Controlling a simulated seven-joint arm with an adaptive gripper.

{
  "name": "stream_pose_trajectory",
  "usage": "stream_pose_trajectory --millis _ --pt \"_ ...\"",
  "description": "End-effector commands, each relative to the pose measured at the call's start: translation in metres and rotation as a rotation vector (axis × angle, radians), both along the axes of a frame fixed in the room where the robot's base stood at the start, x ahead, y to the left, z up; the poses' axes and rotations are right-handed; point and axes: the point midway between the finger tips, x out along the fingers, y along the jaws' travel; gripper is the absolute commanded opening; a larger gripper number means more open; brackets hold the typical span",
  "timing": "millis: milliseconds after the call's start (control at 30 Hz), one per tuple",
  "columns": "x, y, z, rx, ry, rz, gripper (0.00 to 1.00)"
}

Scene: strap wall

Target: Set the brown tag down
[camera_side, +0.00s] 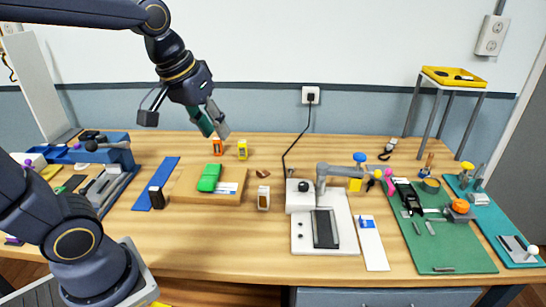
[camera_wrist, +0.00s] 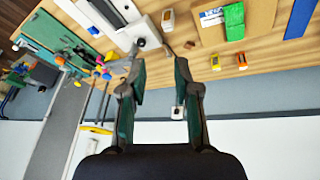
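A small brown piece (camera_side: 262,173), which looks like the brown tag, lies on the wooden table between the cardboard-coloured board and the white machine base. It also shows as a small brown patch (camera_wrist: 189,45) just beyond my right finger in the wrist view. My gripper (camera_side: 215,128) is raised above the back of the table, up and to the left of the brown piece in the side view. In the wrist view my gripper (camera_wrist: 159,62) has its two green-padded fingers apart with nothing between them.
A board (camera_side: 190,187) carries a green strap (camera_side: 209,178). Orange (camera_side: 217,147) and yellow (camera_side: 242,149) items stand behind it. A white-and-brown block (camera_side: 263,198) is in front of the brown piece. The white machine (camera_side: 345,240) and green mat (camera_side: 465,255) fill the right.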

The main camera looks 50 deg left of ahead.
Motion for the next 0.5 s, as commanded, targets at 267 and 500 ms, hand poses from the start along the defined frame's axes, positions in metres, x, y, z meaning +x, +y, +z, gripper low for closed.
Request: stream_pose_trajectory --millis 267,500 --pt "-0.073 -0.02 -0.022 0.123 -0.093 -0.306 0.31" --pt "-0.078 -0.021 -0.026 0.136 -0.097 -0.333 0.31"
